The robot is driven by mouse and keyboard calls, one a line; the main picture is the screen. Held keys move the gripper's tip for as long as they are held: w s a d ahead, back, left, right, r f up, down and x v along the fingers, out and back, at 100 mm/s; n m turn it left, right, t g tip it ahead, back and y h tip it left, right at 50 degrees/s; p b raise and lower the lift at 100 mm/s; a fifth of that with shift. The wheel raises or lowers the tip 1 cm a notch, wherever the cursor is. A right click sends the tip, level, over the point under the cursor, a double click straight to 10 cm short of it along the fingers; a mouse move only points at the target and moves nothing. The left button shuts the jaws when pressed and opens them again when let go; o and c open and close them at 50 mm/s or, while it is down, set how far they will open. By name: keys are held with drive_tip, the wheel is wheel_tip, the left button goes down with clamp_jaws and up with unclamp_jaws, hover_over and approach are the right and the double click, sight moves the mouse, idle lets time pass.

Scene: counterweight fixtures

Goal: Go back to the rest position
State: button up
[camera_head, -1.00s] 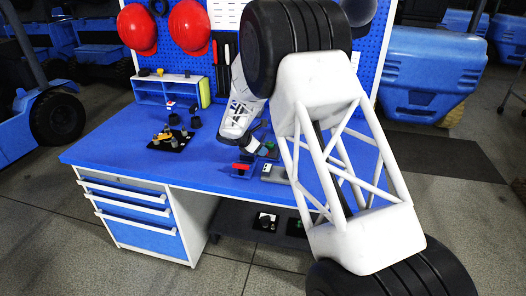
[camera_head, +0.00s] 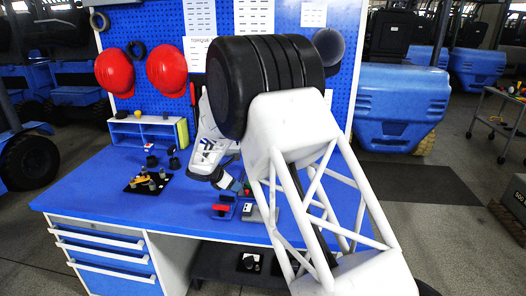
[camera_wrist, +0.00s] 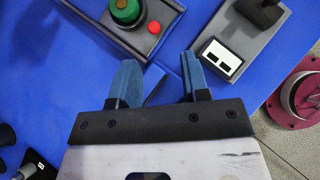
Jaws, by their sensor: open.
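My gripper (camera_head: 235,186) hangs over the right part of the blue workbench (camera_head: 95,197), above the small fixtures. A dark fixture with a green knob and red button (camera_wrist: 125,14) lies beyond the left finger. A grey fixture with a black handle and white label (camera_wrist: 226,62) lies beyond the right finger. I see no object held. My arm hides part of the bench in the head view.
A black board with pegs (camera_head: 135,187) and a small shelf unit (camera_head: 127,132) stand on the bench's left. A red-topped fixture (camera_head: 221,208) sits near the front edge. The pegboard (camera_head: 285,45) rises behind, with red helmets (camera_head: 167,70). Bare bench lies left of the fixtures.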

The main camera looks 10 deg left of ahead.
drive_tip(key=s+d+r+m+g+y, duration=0.1)
drive_tip(key=s+d+r+m, duration=0.3)
drive_tip(key=s+d+r, duration=0.45)
drive_tip(key=s+d+r+m+g, duration=0.1)
drive_tip(key=s+d+r+m, duration=0.45)
drive_tip(key=d, duration=0.65)
drive_tip(key=s+d+r+m+g+y, duration=0.15)
drive_tip(key=s+d+r+m, duration=0.25)
drive_tip(key=s+d+r, duration=0.45)
drive_tip(key=s+d+m+y, duration=0.1)
drive_tip(key=s+d+m, duration=0.3)
drive_tip(key=s, duration=0.6)
drive_tip(key=s+d+m+y, duration=0.1)
drive_tip(key=s+d+m, duration=0.4)
drive_tip(key=s, duration=0.6)
drive_tip(key=s+d+m+y, duration=0.2)
drive_tip(key=s+d+m, duration=0.2)
drive_tip(key=s, duration=0.7)
drive_tip(key=shift+d, duration=0.9)
